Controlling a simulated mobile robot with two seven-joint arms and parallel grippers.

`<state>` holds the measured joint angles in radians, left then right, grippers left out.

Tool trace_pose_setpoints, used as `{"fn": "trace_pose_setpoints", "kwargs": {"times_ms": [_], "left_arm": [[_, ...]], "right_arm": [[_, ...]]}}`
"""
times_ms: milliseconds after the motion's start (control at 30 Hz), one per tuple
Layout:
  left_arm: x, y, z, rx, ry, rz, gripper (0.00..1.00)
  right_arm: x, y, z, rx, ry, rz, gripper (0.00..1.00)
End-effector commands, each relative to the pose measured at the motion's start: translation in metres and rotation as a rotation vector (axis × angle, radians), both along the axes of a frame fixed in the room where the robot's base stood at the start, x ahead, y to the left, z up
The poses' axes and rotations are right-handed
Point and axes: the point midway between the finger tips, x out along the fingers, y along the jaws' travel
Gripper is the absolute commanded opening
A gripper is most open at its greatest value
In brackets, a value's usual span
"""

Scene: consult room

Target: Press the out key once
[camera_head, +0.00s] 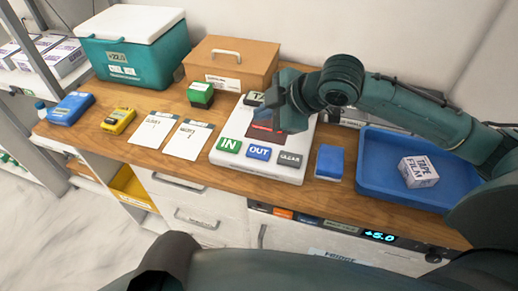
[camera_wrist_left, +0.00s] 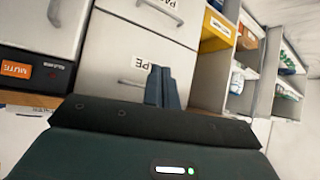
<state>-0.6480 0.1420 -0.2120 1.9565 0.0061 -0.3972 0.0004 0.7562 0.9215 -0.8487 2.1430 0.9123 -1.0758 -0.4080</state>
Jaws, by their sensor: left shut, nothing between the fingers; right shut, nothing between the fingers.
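The blue OUT key (camera_head: 258,152) is on the front of a white device (camera_head: 222,158) on the wooden counter in the head view. It sits between a green IN key (camera_head: 229,145) and a grey CLEAR key (camera_head: 290,159). My right gripper (camera_head: 278,102) is shut and empty over the back part of the device, beyond the OUT key, partly covering a dark red panel. I cannot tell if it touches the device. My left gripper (camera_wrist_left: 163,86) is shut and empty in the left wrist view, in front of white drawers.
A blue block (camera_head: 329,162) and a blue tray (camera_head: 375,192) with a film box (camera_head: 419,171) stand to the right. Two cards (camera_head: 182,139), a green box (camera_head: 200,95) and a brown box (camera_head: 232,62) are near the device. A teal cooler (camera_head: 135,55) stands at back left.

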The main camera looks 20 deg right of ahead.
Motion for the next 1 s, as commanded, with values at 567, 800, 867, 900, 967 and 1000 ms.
{"fn": "trace_pose_setpoints", "kwargs": {"times_ms": [567, 800, 867, 900, 967, 1000], "left_arm": [[0.005, -0.016, -0.019, -0.038, -0.080, -0.042, 0.00], [0.010, -0.026, -0.019, -0.063, -0.127, -0.067, 0.00], [0.010, -0.027, -0.019, -0.067, -0.129, -0.067, 0.00], [0.010, -0.027, -0.020, -0.069, -0.129, -0.065, 0.00], [0.011, -0.027, -0.020, -0.073, -0.131, -0.065, 0.00], [0.011, -0.027, -0.020, -0.074, -0.131, -0.064, 0.00]], "right_arm": [[0.000, 0.001, -0.050, 0.002, -0.001, 0.001, 0.00], [0.000, 0.000, -0.073, 0.002, 0.001, -0.001, 0.00], [0.000, 0.001, -0.078, 0.003, 0.000, 0.000, 0.00], [0.000, 0.001, -0.081, 0.003, 0.001, 0.000, 0.00], [0.000, 0.000, -0.084, 0.003, 0.000, 0.000, 0.00], [0.000, 0.000, -0.086, 0.002, 0.001, -0.001, 0.00]]}}
